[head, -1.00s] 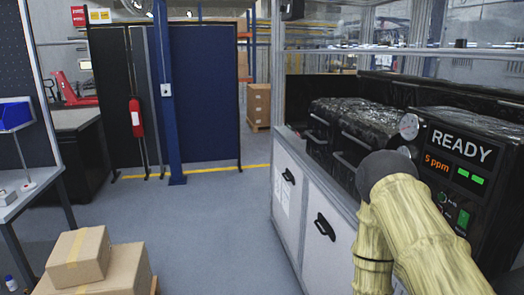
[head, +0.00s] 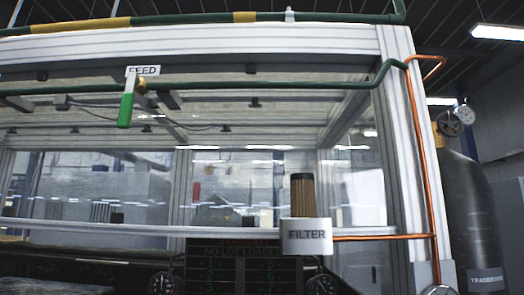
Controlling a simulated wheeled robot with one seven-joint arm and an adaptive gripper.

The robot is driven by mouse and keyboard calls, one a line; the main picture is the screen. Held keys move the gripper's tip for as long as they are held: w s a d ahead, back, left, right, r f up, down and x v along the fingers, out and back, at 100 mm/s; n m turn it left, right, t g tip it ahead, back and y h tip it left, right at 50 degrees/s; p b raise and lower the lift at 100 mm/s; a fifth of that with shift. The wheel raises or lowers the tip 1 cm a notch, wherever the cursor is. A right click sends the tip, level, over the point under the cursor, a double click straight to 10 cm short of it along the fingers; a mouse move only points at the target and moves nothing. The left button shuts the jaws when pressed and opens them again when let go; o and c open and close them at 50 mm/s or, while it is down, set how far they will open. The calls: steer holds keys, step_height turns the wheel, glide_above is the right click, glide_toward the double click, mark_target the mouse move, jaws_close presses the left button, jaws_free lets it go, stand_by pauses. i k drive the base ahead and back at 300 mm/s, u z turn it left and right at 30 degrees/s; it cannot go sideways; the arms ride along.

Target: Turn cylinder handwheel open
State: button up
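A dark grey gas cylinder (head: 472,205) stands upright at the right edge of the head view, behind the frame's corner post. A white label (head: 486,279) near its lower visible part begins with "TRACER". The cylinder's foot is below the picture. My gripper and arm are not in view.
A metal-framed glass enclosure (head: 250,42) fills most of the view. A copper pipe (head: 422,150) runs down its right post. A green-handled FEED valve (head: 126,108) and a FILTER unit (head: 306,235) are on its front. A dark display panel (head: 245,262) is below.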

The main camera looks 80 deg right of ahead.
mark_target(450, 124)
steer(key=k, duration=0.45)
steer(key=u, duration=1.1)
steer(key=i, duration=0.85)
steer(key=z, duration=4.75)
steer(key=i, duration=0.45)
steer(key=z, duration=1.45)
